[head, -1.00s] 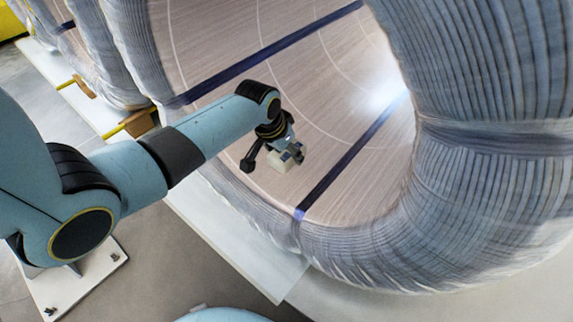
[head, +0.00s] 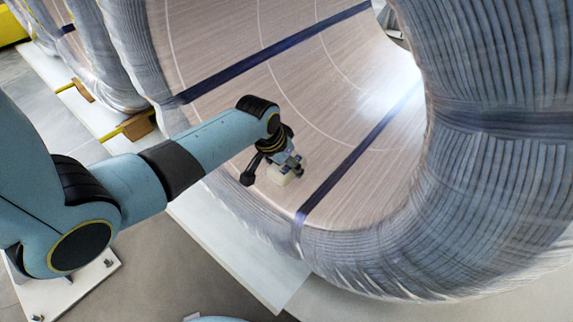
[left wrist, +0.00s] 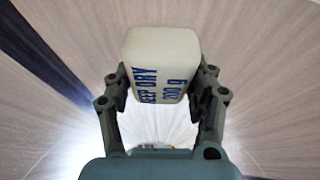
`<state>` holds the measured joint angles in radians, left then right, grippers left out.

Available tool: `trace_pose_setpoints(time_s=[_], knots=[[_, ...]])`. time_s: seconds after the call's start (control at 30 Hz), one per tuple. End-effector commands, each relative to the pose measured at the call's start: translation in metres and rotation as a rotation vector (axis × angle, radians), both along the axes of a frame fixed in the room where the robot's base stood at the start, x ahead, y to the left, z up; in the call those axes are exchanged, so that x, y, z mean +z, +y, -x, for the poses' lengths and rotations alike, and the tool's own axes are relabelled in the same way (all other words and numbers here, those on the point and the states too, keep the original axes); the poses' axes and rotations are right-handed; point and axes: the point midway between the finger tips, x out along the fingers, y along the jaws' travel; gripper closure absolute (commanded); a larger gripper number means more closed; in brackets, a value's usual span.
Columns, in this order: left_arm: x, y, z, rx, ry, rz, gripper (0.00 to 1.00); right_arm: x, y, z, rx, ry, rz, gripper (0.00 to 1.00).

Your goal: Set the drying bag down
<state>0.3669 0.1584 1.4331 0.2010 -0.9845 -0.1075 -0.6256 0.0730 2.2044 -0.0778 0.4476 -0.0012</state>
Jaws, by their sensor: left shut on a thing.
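The drying bag (left wrist: 160,55) is a small cream block with blue print that includes "DRY" and "200 g". It sits between the two fingers of my left gripper (left wrist: 158,85), which is shut on it. In the head view the bag (head: 279,176) hangs at the end of my left arm, under the gripper (head: 288,164), inside the opening of the big wrapped coil (head: 495,70). The coil's inner surface lies behind and below the bag. I cannot tell from these views whether the bag touches it. My right gripper is not in view.
Dark blue straps (head: 350,165) cross the coil's pale inner wall. More wrapped coils (head: 118,60) stand at the upper left, with wooden chocks (head: 140,126) and yellow bars beside them. A pale board (head: 240,255) lies under the coil. Grey floor shows at the lower left.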

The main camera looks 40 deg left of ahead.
Motion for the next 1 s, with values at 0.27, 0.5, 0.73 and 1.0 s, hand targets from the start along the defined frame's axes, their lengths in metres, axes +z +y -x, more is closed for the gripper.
trace_pose_setpoints(time_s=[0.27,0.5,0.73,1.0], knots=[[0.0001,0.0001,-0.0007,0.000,-0.001,0.000,0.83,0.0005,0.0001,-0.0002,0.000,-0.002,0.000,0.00],[-0.0021,0.0000,-0.0001,0.000,0.000,0.000,0.27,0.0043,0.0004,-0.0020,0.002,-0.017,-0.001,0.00],[-0.0021,0.0000,-0.0001,0.000,0.000,0.000,0.20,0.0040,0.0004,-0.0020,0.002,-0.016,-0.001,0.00],[0.0042,0.0001,0.0001,0.000,-0.002,0.000,0.20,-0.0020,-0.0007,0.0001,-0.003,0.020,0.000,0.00]])
